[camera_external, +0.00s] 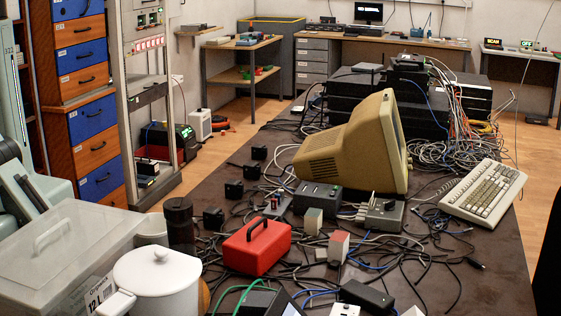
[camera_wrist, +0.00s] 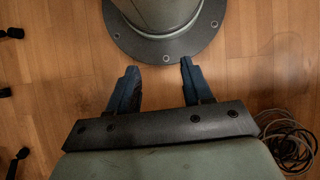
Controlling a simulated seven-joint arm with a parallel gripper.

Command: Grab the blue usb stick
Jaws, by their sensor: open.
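I cannot make out a blue usb stick for certain in either view. In the external view, the dark table (camera_external: 497,262) carries many small devices and tangled cables, and a stick could be hidden among them. In the wrist view, my gripper (camera_wrist: 158,68) is open, its two dark bluish fingers well apart with nothing between them. Below it is wooden floor (camera_wrist: 70,75), with my round base at the top of the picture. I do not clearly see my gripper in the external view.
On the table are a beige monitor (camera_external: 335,150), a cream keyboard (camera_external: 483,193), a red box with a handle (camera_external: 256,246) and black equipment (camera_external: 350,100). A white pot (camera_external: 157,283) and a clear bin (camera_external: 60,245) are at front left. Coiled cable (camera_wrist: 288,145) lies on the floor.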

